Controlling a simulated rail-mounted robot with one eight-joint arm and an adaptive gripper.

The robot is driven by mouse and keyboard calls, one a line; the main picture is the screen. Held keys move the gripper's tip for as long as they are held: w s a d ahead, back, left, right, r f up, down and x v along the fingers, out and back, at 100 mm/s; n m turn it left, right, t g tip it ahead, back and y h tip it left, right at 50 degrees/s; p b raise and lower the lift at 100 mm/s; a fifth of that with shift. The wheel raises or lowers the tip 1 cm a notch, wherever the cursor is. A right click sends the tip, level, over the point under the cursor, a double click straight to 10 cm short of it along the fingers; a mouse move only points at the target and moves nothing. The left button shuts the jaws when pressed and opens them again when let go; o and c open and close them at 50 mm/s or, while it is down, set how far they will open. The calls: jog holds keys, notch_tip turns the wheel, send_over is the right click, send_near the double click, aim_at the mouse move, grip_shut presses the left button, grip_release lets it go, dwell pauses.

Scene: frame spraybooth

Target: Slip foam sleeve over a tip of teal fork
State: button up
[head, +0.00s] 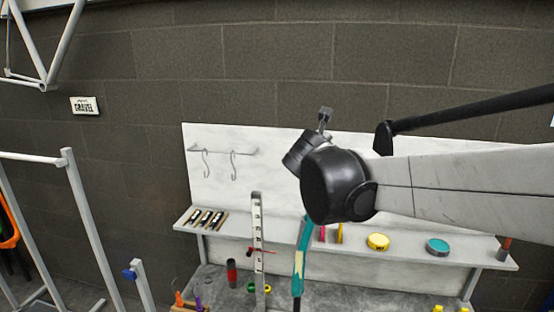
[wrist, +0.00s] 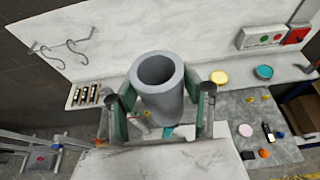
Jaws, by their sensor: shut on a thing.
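My gripper (wrist: 160,100) is shut on the grey foam sleeve (wrist: 170,104), with one finger on each side of it. The sleeve is a hollow tube, and its open end shows in the wrist view. A teal part, which looks like the fork (head: 302,250), stands below my black wrist joint in the head view, slightly tilted, with a dark lower end. In the wrist view only a small bit of teal (wrist: 166,132) shows below the sleeve, apart from the sleeve's open end. The fork's upper end is hidden behind my arm in the head view.
A white back panel (head: 240,150) with hooks stands above a shelf (head: 400,247). The shelf holds a yellow tin (head: 378,242) and a teal tin (head: 437,246). A pale upright post (head: 257,240) stands left of the fork. Metal racks (head: 85,215) stand at far left.

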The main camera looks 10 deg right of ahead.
jog(key=shift+f, duration=0.1)
jog(key=shift+f+b, duration=1.6)
jog(key=shift+f, duration=0.4)
jog(key=shift+s+f+b, duration=0.1)
jog(key=shift+f+b, duration=2.8)
jog(key=shift+f, duration=1.1)
jog(key=o, duration=0.9)
jog(key=shift+d, duration=0.1)
jog(key=shift+o, duration=0.2)
jog(key=shift+r, duration=0.1)
